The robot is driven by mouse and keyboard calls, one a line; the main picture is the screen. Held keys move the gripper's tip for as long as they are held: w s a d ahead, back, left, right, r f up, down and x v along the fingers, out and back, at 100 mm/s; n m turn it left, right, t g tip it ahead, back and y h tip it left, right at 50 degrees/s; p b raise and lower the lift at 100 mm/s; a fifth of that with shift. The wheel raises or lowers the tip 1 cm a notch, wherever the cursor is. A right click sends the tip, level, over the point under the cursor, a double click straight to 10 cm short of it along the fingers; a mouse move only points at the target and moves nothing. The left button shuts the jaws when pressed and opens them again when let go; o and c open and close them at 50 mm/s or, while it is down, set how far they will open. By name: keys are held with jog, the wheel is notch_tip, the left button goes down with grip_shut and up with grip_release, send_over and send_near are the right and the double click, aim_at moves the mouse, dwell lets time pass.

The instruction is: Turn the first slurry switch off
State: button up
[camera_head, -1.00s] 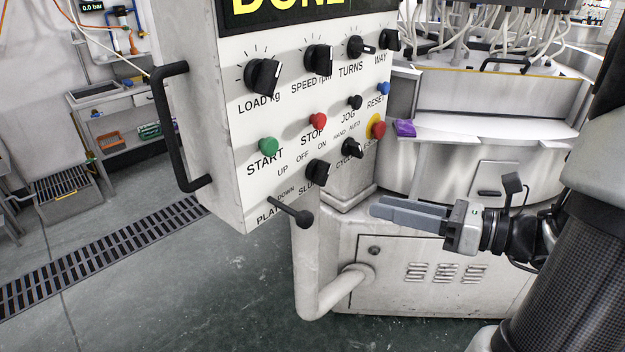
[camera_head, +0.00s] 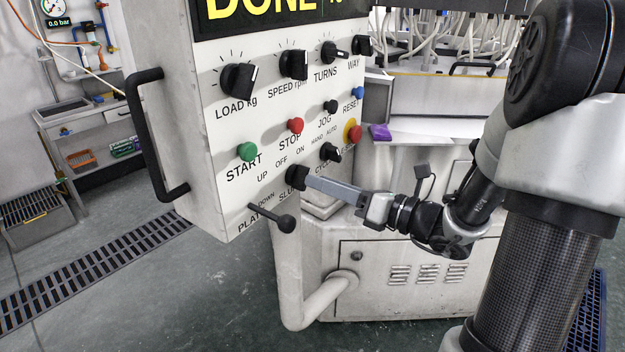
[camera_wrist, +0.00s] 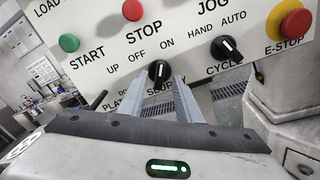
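The slurry switch is a black rotary knob (camera_head: 297,177) on the lower part of the white control panel (camera_head: 215,180), with OFF and ON printed above it. In the wrist view the knob (camera_wrist: 158,72) has a white mark that points roughly upward, closer to ON than OFF. My gripper (camera_head: 310,184) reaches in from the right, its fingertips close to the knob. In the wrist view the two fingers (camera_wrist: 171,92) are apart with nothing held between them. I cannot tell whether a finger touches the knob.
The cycle knob (camera_head: 330,152) and red E-stop (camera_head: 354,133) are up and right. A black platen lever (camera_head: 275,219) sticks out below left. Green start (camera_head: 247,151) and red stop (camera_head: 295,126) buttons are above. A black handle (camera_head: 155,135) is at the panel's left edge.

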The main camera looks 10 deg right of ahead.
aim_at(299, 177)
jog(key=x, duration=0.3)
jog(key=shift+w+a, duration=0.15)
grip_shut()
